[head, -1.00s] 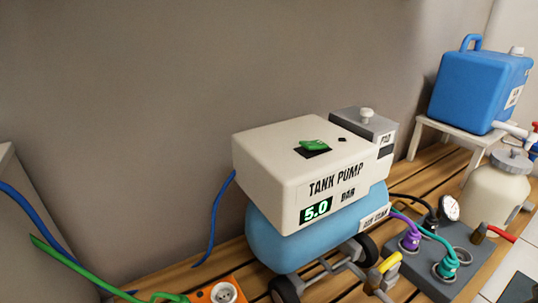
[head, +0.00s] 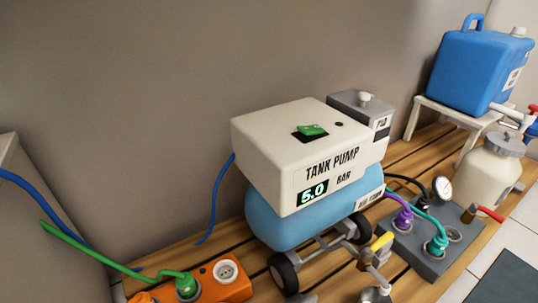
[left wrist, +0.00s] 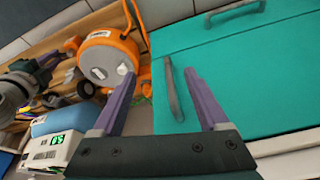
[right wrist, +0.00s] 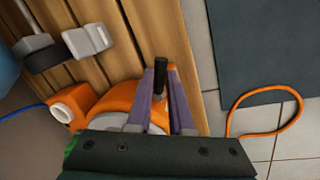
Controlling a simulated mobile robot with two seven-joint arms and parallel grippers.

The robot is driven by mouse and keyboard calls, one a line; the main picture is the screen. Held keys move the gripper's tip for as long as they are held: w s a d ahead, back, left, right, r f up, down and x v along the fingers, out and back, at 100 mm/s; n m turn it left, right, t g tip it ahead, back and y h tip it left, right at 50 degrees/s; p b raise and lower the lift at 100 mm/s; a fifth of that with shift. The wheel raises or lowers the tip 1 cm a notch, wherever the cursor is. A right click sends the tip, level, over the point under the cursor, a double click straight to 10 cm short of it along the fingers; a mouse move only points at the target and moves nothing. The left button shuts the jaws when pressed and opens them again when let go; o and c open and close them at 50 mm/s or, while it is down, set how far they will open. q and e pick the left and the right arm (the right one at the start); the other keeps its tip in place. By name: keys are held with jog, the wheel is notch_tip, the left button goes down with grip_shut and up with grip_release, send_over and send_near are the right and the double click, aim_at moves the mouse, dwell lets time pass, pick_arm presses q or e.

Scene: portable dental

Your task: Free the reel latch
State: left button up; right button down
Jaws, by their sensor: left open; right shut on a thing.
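The orange cable reel (left wrist: 105,60) stands at upper left in the left wrist view, with a grey round face. In the right wrist view part of the orange reel (right wrist: 118,98) shows below my right gripper (right wrist: 161,72). That gripper is shut on a short upright black lever (right wrist: 160,68), which looks like the reel latch. Its lower end is hidden by the fingers. My left gripper (left wrist: 160,74) is open and empty, its fingers pointing towards a teal cabinet (left wrist: 235,70). Neither gripper shows in the head view.
An orange socket box (head: 236,290) with a green plug stands at the bottom of the head view. The tank pump (head: 280,140) stands on wooden slats. A grey block (head: 425,250) with hoses is at right. An orange cord (right wrist: 298,105) lies over the tiled floor.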

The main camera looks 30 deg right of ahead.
jog(key=shift+s+a+m+g+h, duration=0.3)
jog(key=shift+a+m, duration=0.25)
jog(key=shift+m, duration=1.6)
jog(key=shift+s+a+m+g+h, duration=0.15)
jog(key=shift+s+a+m+g, duration=0.35)
jog(key=shift+m, duration=1.7)
jog(key=shift+s+a+m+g+h, duration=0.2)
jog(key=shift+a+m, duration=0.45)
jog(key=shift+m, duration=1.5)
jog(key=c, duration=0.8)
grip_release()
